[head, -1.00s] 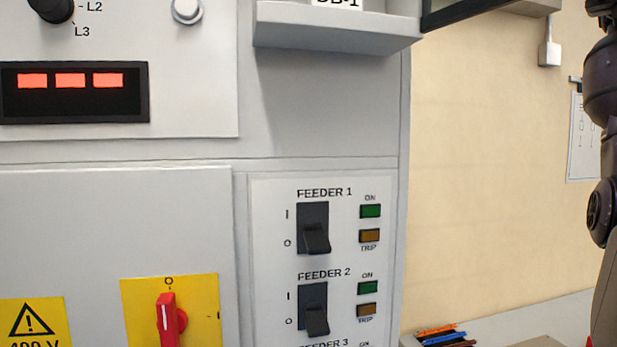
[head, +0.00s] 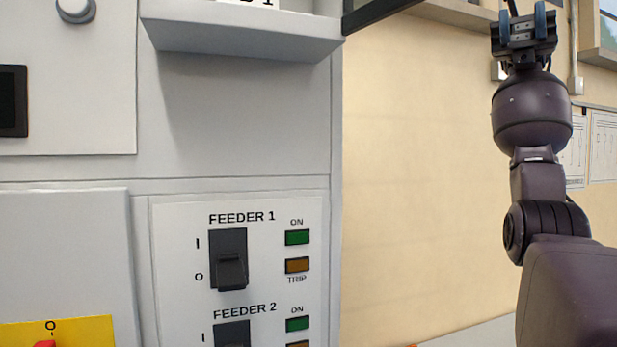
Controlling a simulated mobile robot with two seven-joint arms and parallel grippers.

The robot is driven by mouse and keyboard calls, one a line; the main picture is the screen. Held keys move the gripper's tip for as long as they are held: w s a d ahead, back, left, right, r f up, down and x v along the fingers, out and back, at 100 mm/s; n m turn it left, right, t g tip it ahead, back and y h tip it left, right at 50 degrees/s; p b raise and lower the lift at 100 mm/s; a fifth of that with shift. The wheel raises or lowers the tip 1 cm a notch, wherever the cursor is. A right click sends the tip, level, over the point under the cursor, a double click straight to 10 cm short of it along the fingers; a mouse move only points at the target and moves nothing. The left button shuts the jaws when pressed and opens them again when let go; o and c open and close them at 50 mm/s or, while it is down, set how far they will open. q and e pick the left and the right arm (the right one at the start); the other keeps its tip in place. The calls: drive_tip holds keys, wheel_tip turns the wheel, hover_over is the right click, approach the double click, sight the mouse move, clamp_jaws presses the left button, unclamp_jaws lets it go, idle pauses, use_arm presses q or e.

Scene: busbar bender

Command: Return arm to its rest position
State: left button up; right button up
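My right arm (head: 533,120) rises along the right side of the head view, bent at the elbow and pointing upward. Its gripper (head: 522,18) is at the top, with two blue-grey fingers standing apart and nothing seen between them. It is in front of the beige wall, to the right of the cabinet and clear of it. My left gripper is out of view.
The grey cabinet (head: 250,120) fills the left half, with a jutting ledge (head: 245,38) at its top. The Feeder 1 switch (head: 229,260) has its lever down. A yellow plate (head: 75,333) shows at lower left. Beige wall (head: 420,180) lies open between cabinet and arm.

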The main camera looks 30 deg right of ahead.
drive_tip(key=w+a+f+m+y, duration=0.35)
drive_tip(key=w+f, duration=0.35)
drive_tip(key=w, duration=0.3)
drive_tip(key=w+a+f+m+y, duration=0.35)
drive_tip(key=w+f, duration=0.45)
drive_tip(key=w, duration=0.3)
drive_tip(key=w+d+f+m+t+h, duration=0.1)
drive_tip(key=w+f+m+t+h, duration=0.2)
drive_tip(key=f+m+t, duration=0.6)
drive_tip(key=w+f+m+t+h, duration=0.2)
drive_tip(key=f+m+t+h, duration=0.2)
drive_tip(key=f+m+t, duration=0.5)
drive_tip(key=w+d+f+m+t+h, duration=0.1)
drive_tip(key=w+f+m+t+h, duration=0.2)
drive_tip(key=f+m+t, duration=0.6)
drive_tip(key=s+f+m+g+h, duration=0.25)
drive_tip(key=f+m+h, duration=0.45)
drive_tip(key=f, duration=0.9)
drive_tip(key=s+f+m+g+h, duration=0.7)
drive_tip(key=s+f+g+h, duration=0.1)
drive_tip(key=s+f, duration=1.85)
drive_tip(key=w+a+f+m, duration=0.1)
drive_tip(key=a+m, duration=0.3)
drive_tip(key=a, duration=0.6)
drive_tip(key=a+f+m+t, duration=0.1)
drive_tip(key=a+f+m, duration=0.3)
drive_tip(key=a, duration=0.6)
drive_tip(key=shift+w+a+f+m, duration=0.3)
drive_tip(key=shift+w+a+f, duration=0.05)
drive_tip(key=shift+w+a, duration=0.05)
